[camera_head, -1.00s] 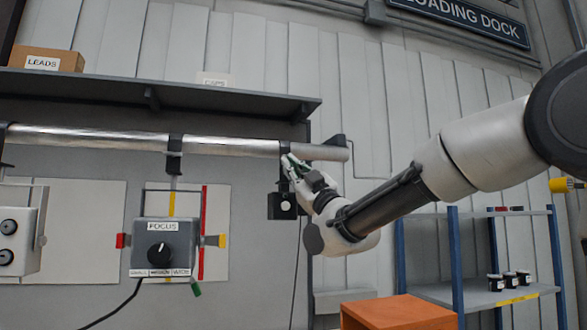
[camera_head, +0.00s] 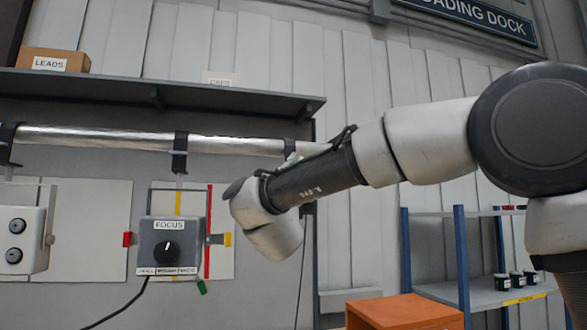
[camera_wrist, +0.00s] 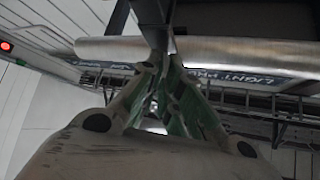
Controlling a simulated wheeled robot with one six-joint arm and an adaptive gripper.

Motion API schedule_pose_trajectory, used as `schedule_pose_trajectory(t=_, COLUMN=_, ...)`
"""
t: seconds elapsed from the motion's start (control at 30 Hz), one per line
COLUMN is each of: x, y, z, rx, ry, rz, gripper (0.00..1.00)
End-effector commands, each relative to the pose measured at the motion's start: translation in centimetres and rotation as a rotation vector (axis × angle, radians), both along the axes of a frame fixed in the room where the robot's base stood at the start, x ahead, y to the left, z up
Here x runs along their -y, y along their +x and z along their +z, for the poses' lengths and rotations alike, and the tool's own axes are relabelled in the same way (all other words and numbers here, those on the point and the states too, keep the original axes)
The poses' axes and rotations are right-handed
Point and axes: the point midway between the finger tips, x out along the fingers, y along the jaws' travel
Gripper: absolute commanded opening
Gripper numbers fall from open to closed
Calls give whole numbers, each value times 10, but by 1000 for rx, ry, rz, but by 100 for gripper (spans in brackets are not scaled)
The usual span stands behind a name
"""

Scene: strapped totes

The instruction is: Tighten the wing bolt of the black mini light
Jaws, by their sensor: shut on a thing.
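The bolt itself cannot be made out.
A grey FOCUS light (camera_head: 168,245) with coloured flaps hangs left of my wrist, and a white two-knob light (camera_head: 24,240) hangs farther left. A shelf (camera_head: 160,92) runs above the pipe. An orange box (camera_head: 402,312) and blue-post rack (camera_head: 462,260) stand lower right.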

Motion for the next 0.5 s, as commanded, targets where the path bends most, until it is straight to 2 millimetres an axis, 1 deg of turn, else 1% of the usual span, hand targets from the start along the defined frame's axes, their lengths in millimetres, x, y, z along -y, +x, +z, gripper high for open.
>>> schedule_pose_trajectory(t=0.5, x=-6, y=-2, z=7, rx=-132, ry=473, rz=-1, gripper=0)
